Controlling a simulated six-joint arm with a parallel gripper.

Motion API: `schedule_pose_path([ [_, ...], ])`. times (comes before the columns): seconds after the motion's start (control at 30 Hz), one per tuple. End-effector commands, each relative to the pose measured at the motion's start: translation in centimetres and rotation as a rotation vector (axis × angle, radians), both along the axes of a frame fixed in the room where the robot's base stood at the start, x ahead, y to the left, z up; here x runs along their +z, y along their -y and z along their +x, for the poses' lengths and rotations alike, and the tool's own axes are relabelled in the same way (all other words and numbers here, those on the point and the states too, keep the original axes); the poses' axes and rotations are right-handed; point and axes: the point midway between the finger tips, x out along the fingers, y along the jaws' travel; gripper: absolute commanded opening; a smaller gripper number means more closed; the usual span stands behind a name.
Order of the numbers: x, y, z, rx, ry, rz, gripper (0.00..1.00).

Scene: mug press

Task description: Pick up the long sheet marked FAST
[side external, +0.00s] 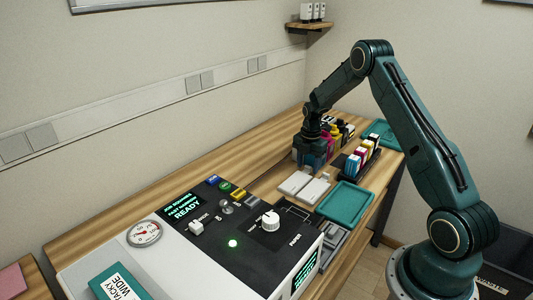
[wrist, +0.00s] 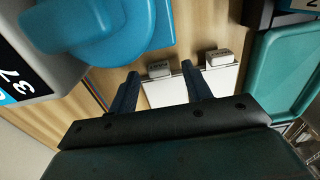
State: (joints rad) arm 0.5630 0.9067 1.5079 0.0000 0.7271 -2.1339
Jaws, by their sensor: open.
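Two white sheet stacks, left (side external: 295,182) and right (side external: 314,191), lie side by side on the bench in the side view. In the wrist view the left stack (wrist: 168,93) and right stack (wrist: 222,80) each have a small pale labelled block at the far end. The labels are too small to read, so I cannot tell which is FAST. My gripper (side external: 309,166) is low over the bench behind the stacks in the side view. In the wrist view my gripper (wrist: 160,70) is open, fingers apart, nothing held between them; the left stack shows between and below the fingers.
A large blue curved object (wrist: 150,25) and a pale body marked 37 (wrist: 25,75) are close on the left. A teal tray (side external: 345,202) is right of the stacks. Coloured bottles (side external: 360,158) stand behind. The control machine (side external: 210,240) fills the front.

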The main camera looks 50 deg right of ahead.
Motion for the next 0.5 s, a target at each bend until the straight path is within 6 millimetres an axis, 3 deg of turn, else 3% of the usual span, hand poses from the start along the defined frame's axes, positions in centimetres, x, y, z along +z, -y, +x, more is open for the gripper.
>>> schedule_pose_path([
  [0.23, 0.04, 0.01, 0.00, 0.000, 0.000, 0.000, 0.49],
  [0.5, 0.05, 0.01, 0.00, 0.000, 0.000, 0.000, 0.02],
])
